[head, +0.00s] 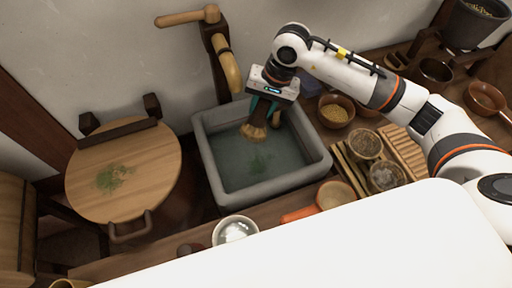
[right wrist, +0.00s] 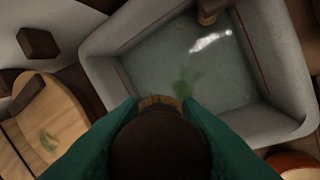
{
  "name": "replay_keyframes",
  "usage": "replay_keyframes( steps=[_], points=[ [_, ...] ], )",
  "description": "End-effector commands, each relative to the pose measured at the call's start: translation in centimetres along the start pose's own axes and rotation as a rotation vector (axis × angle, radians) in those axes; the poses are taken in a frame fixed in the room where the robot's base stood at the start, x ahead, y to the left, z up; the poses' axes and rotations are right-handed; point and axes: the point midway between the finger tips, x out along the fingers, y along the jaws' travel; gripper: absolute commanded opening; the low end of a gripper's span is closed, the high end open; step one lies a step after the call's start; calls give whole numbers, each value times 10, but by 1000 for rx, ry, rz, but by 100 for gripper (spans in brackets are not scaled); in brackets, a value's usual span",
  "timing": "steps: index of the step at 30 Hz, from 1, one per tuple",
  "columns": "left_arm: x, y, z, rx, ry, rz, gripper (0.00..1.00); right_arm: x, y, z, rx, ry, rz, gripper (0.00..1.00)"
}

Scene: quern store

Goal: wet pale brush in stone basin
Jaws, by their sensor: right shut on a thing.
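The grey stone basin (head: 278,186) stands at the centre of the head view and holds water with a green smudge in it. My right gripper (head: 262,106) is over the basin, pointing down and shut on a pale brush (head: 254,131). The brush's straw-coloured bristles point down above or at the water; I cannot tell if they touch it. In the right wrist view the basin (right wrist: 267,75) fills the upper middle. There the dark, round brush top (right wrist: 160,145) sits between my green fingers and hides most of the bristles. My left gripper is not in view.
A wooden spout (head: 229,66) rises behind the basin. A round wooden lid-like board (head: 140,190) with green powder stands at left. Bowls, including one of yellow grain (head: 336,111), and a slatted rack (head: 402,150) crowd the right. A white bowl (head: 235,231) is in front.

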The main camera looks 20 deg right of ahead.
Motion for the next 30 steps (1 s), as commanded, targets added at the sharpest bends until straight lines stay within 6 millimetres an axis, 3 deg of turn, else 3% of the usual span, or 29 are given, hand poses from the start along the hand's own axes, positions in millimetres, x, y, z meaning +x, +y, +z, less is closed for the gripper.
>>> replay_keyframes(
  steps=[17,30],
  points=[
    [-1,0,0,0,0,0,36,-2,1,0,0,-1,1,13],
    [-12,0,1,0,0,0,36,-38,11,-1,-1,-1,1,13]
  ],
)
